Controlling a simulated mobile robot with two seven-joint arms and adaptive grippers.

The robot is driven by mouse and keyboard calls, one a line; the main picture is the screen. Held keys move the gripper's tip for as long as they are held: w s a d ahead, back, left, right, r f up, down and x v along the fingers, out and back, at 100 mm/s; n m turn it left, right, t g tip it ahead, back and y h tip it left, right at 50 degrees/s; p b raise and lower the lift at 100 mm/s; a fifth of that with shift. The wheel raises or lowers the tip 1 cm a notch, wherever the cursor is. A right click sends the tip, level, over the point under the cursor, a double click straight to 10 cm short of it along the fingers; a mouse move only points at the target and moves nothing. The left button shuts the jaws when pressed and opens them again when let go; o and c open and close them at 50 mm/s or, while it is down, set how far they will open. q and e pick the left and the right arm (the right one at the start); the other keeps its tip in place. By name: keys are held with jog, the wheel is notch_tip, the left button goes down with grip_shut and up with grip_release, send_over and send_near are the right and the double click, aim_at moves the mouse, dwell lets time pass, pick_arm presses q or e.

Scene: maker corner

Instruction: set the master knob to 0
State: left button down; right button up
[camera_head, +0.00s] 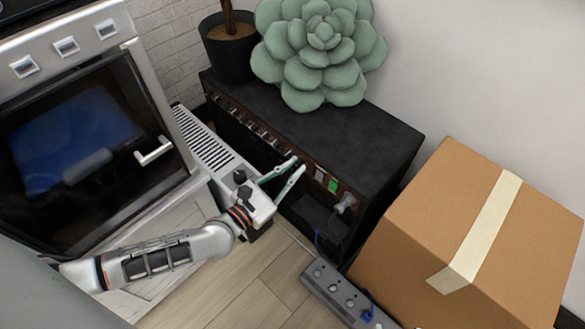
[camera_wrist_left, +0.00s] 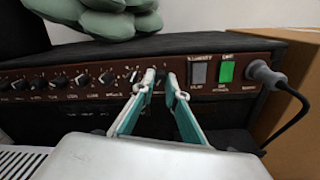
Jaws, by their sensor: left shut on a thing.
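The amplifier (camera_head: 345,135) is a black box with a dark red-brown front panel and a row of black knobs (camera_wrist_left: 60,82). My left gripper (camera_head: 297,164) reaches its front panel from the left. In the left wrist view, my left gripper (camera_wrist_left: 161,78) has its two teal fingers closed in around a knob at the right end of the row. The fingertips hide most of that knob, its pointer and its label, so its setting cannot be read. It sits where the master knob would be, left of the switches. My right gripper is not in view.
A grey switch (camera_wrist_left: 199,72) and a lit green switch (camera_wrist_left: 227,71) are right of the held knob, then a plugged-in cable (camera_wrist_left: 264,73). A succulent (camera_head: 318,55) and plant pot (camera_head: 228,50) stand on top. A cardboard box (camera_head: 440,225) and power strip (camera_head: 340,290) are at right.

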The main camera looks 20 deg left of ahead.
pick_arm(q)
jog(key=c, duration=2.3)
grip_release()
jog(key=shift+s, duration=0.1)
jog(key=v, duration=1.2)
jog(key=shift+r, duration=0.1)
